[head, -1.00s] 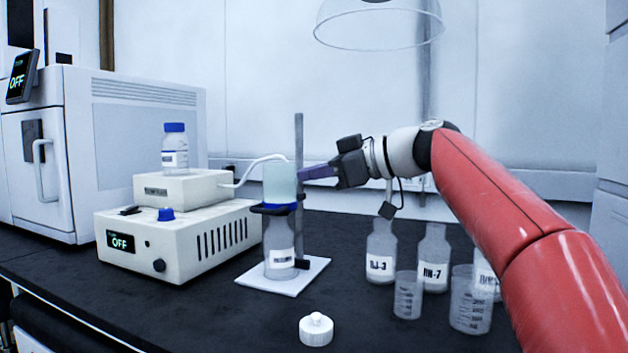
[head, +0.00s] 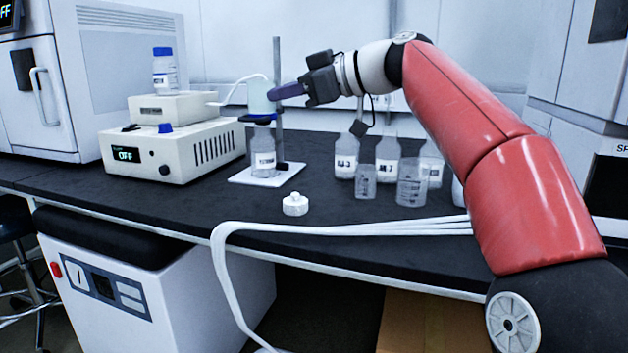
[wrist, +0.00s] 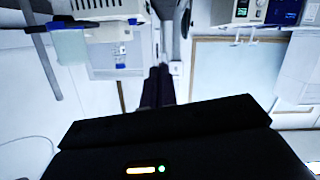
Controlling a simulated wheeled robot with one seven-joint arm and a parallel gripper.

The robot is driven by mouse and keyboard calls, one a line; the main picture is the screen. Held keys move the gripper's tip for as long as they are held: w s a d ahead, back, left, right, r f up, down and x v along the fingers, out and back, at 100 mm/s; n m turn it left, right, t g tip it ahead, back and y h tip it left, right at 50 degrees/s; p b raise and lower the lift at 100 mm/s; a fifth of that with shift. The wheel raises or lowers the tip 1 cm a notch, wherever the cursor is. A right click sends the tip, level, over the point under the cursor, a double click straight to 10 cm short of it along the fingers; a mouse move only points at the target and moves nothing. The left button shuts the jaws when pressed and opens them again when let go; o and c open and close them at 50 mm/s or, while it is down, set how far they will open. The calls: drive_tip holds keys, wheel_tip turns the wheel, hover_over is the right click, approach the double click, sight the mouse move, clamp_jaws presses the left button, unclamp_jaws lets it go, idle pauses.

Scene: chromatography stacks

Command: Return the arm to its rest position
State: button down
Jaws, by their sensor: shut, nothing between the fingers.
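My red arm (head: 470,120) reaches from the lower right over the bench. My gripper (head: 281,92) is at its far end, pointing left, with its purple fingers shut and empty. In the head view the fingers overlap the right edge of the column's top (head: 258,93); I cannot tell whether they touch. In the wrist view the shut gripper fingers (wrist: 158,85) show as a dark pair at the middle. The column stands on a bottle (head: 263,155) on a white stand base (head: 266,175).
A pump box (head: 175,150) reading OFF stands left of the stand. Labelled bottles (head: 388,160) and beakers (head: 411,183) stand below my forearm. A white cap (head: 295,204) lies near the front. White tubes (head: 330,230) run along the bench edge. Bare bench lies left of the cap.

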drive_tip(key=s+d+f+m+t+h+p, duration=0.1)
drive_tip(key=s+f+m+h, duration=0.2)
drive_tip(key=f, duration=0.2)
drive_tip(key=s+f+m+h+p, duration=0.1)
drive_tip(key=s+f+m+h, duration=0.2)
drive_tip(key=f, duration=0.2)
drive_tip(key=s+d+f+m+h+p, duration=0.1)
drive_tip(key=s+d+f+m+h, duration=0.3)
drive_tip(key=s+d+f, duration=0.5)
drive_tip(key=s+d+f+m+g+h+p, duration=0.1)
drive_tip(key=s+d+f+m+h, duration=0.3)
drive_tip(key=s+d+f, duration=0.6)
drive_tip(key=s+f+m, duration=0.1)
drive_tip(key=s+f, duration=0.2)
drive_tip(key=f, duration=0.1)
drive_tip(key=shift+d+m+p, duration=0.15)
drive_tip(key=shift+m+p, duration=0.2)
drive_tip(key=shift+m, duration=0.05)
